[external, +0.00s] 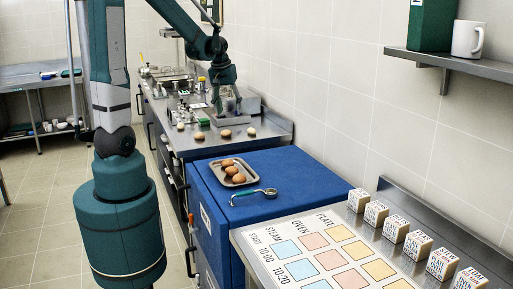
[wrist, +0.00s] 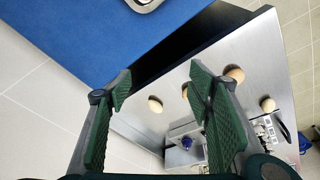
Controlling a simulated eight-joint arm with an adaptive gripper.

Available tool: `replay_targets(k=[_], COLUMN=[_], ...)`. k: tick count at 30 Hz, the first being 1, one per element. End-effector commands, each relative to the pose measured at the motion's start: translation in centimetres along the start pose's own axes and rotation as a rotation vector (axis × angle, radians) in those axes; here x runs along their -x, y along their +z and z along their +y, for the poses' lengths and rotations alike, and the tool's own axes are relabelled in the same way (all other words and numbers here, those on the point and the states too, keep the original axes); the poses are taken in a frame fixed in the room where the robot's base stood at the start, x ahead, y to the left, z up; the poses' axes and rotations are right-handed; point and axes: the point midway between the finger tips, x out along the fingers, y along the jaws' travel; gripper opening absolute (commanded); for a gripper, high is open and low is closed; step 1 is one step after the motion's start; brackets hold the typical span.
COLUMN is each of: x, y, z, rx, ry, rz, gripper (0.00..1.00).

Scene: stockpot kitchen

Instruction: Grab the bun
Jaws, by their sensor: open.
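Several round, light-brown buns rest in a loose row on the steel counter (external: 190,151). In the external view, one bun (external: 225,133) lies just below my gripper (external: 228,106), another bun (external: 251,131) is to its right, and a third bun (external: 199,136) is to its left. In the wrist view, one bun (wrist: 155,104) shows between the two green fingers of my gripper (wrist: 161,88). Other buns (wrist: 235,73) lie near and beyond the right finger, which partly covers one. The fingers are wide apart, empty, and above the counter.
A tray (external: 241,183) of several brown round items sits on the blue-topped unit (external: 292,170), with a ladle-like tool (external: 254,194) in front. Lettered cubes (external: 376,213) line a printed board (external: 318,262).

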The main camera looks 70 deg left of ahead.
Motion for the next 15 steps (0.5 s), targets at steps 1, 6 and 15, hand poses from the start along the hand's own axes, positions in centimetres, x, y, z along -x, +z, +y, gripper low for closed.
replay_targets(k=[1, 6, 15], x=[-0.2, -1.7, -4.6], y=[-0.9, -3.1, -6.2], z=[-0.9, -3.9, -9.8], rx=[0.024, 0.100, 0.234], ry=[-0.007, -0.026, -0.059], rz=[-0.008, -0.039, -0.093], gripper=[0.51, 0.51, 0.51])
